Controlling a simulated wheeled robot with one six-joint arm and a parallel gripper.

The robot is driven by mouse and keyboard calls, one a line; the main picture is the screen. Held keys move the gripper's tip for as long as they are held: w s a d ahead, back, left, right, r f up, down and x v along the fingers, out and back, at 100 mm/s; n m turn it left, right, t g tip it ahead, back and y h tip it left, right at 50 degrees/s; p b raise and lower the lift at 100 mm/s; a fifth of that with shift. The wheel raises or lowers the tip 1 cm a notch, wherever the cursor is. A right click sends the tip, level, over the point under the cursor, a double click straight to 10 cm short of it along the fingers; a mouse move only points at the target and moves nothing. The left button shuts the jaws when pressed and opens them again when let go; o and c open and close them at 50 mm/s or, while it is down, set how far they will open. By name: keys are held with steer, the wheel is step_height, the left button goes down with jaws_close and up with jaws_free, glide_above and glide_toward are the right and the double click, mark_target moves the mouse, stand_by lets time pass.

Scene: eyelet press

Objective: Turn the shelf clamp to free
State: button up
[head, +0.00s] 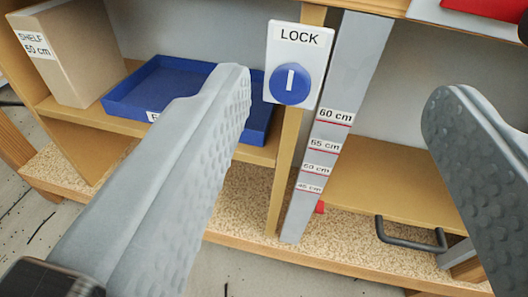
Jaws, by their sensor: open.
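The shelf clamp is a round blue knob (290,84) with a white bar mark, on a white plate (296,42) labelled LOCK at its top. The bar stands close to upright, toward the LOCK label. My gripper (335,95) is open, its two grey dimpled fingers wide apart on the left and right of the picture. The knob lies between the fingers in the picture, nearer the left one. I see no contact with it. How far the knob lies beyond the fingertips is hard to tell.
A grey scale strip (320,140) with cm marks stands right of the plate. A blue tray (165,88) and a cardboard box labelled SHELF 50 cm (75,60) sit on the left shelf. A dark handle (410,240) is on the lower right board (390,190). A red item (490,8) lies top right.

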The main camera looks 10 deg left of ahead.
steer(key=n+h, duration=0.1)
glide_toward(289, 89)
steer(key=shift+t, duration=0.3)
steer(key=w, duration=0.9)
steer(key=shift+f, duration=0.25)
steer(key=c, duration=1)
